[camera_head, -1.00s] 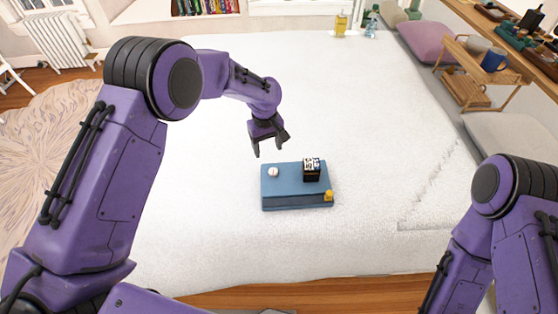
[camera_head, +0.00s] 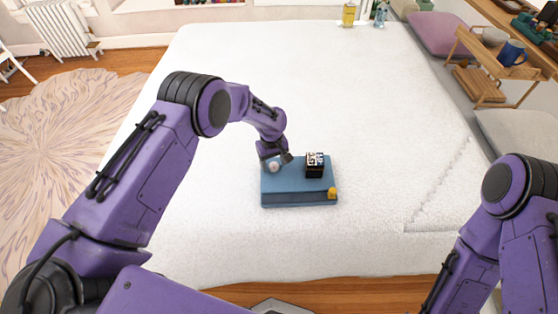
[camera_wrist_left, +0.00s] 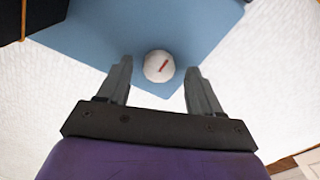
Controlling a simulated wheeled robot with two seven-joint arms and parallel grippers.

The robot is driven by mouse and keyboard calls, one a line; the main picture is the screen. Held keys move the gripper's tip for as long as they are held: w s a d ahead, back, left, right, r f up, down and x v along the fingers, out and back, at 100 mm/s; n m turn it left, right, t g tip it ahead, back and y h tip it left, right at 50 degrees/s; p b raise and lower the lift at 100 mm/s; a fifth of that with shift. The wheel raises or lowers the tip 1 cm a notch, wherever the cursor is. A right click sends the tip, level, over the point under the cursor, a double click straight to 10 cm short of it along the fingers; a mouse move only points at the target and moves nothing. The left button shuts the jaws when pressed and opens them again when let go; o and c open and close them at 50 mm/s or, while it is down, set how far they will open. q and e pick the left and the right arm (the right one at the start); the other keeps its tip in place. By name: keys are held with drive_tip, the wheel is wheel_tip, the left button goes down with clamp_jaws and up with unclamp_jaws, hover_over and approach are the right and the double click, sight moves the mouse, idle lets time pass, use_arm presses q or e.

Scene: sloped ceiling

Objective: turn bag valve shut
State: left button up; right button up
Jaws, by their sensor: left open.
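The valve looks like a small round white knob (camera_head: 274,167) with a red mark, on the left part of a flat blue bag or case (camera_head: 292,199) lying on the bed. My left gripper (camera_head: 275,160) is open at the knob. In the left wrist view the knob (camera_wrist_left: 159,66) sits between and slightly beyond the fingertips of my left gripper (camera_wrist_left: 160,75), with a gap on each side. The blue surface (camera_wrist_left: 110,25) lies beneath it. My right arm shows at the right edge, but its gripper is out of view.
A black box with white markings (camera_head: 315,165) stands on the blue case, right of the knob. A small yellow piece (camera_head: 332,193) is at its front right corner. A wooden tray stand (camera_head: 490,60) is at the right.

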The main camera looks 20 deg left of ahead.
use_arm(q)
drive_tip(key=shift+w+d+f, duration=0.1)
drive_tip(key=shift+f, duration=0.2)
drive_tip(key=c, duration=1.1)
drive_tip(key=shift+o, duration=0.2)
drive_tip(key=m+b, duration=0.1)
drive_tip(key=m, duration=0.2)
drive_tip(key=shift+f+b, duration=0.1)
drive_tip(key=shift+b, duration=0.3)
drive_tip(key=m+b, duration=0.1)
drive_tip(key=m, duration=0.3)
drive_tip(key=shift+m, duration=0.3)
drive_tip(key=m+b, duration=0.1)
drive_tip(key=m, duration=0.4)
drive_tip(key=shift+b, duration=0.35)
drive_tip(key=shift+m+b, duration=0.3)
drive_tip(key=shift+m, duration=2.1)
drive_tip(key=shift+d, duration=0.1)
